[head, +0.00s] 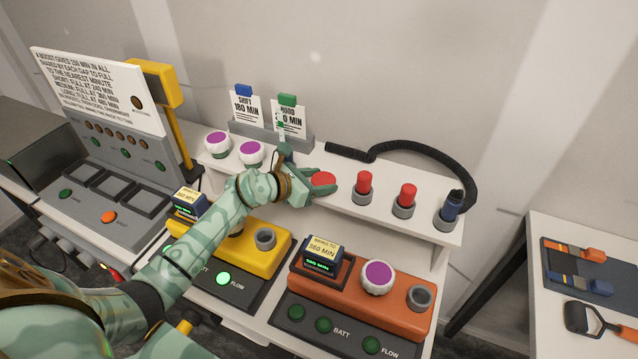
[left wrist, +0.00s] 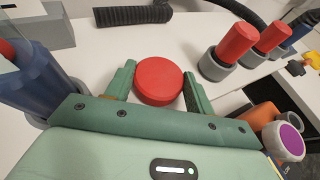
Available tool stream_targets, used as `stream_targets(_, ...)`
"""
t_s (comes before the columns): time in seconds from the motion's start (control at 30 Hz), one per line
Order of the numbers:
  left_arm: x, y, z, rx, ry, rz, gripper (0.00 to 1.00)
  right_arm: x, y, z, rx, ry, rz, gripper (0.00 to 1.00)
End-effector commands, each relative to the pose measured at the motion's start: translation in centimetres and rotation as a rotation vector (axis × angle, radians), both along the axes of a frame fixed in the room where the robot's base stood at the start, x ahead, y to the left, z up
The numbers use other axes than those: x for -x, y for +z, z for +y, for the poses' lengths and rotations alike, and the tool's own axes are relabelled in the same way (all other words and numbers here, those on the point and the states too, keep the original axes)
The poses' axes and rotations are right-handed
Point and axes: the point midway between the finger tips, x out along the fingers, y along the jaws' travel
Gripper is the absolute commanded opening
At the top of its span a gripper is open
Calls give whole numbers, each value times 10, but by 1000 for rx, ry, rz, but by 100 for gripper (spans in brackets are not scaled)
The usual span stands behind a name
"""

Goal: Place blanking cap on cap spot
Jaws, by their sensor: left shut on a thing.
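A round red cap (head: 323,180), which I take to be the blanking cap, is between the fingers of my left gripper (head: 311,190). In the left wrist view the red cap (left wrist: 158,82) shows its flat round top, with one green finger on each side of it. The gripper (left wrist: 160,92) is shut on it over the white shelf (head: 340,203). I cannot tell whether the cap touches the shelf. No marked cap spot can be made out; the area under the cap is hidden. My right gripper is not in view.
Two red caps (head: 364,184) (head: 406,196) stand in grey holders to the right, then a blue hose end (head: 451,207). Two purple-topped knobs (head: 217,144) (head: 251,153) stand left. The yellow unit (head: 262,262) and orange unit (head: 345,291) are below the shelf. Cards (head: 246,108) stand behind.

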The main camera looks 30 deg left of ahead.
Motion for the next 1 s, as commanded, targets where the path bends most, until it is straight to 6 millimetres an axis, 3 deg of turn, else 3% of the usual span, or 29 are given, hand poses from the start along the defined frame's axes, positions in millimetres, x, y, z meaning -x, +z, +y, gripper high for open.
stream_targets(0.37, 0, -4, 0, -1, 0, 0, 27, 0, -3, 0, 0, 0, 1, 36)
stream_targets(0.4, 0, -3, 0, -1, 0, 0, 65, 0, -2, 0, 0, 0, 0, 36)
stream_targets(0.43, 0, -3, 0, -1, 0, 0, 73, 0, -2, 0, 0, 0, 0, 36)
stream_targets(0.47, 0, -3, 0, -1, 0, 0, 75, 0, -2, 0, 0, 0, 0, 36)
stream_targets(0.8, 2, 1, 1, 0, 0, 0, 75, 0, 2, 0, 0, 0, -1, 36)
stream_targets(1.0, 34, 15, 17, -5, -1, 1, 75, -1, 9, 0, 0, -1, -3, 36)
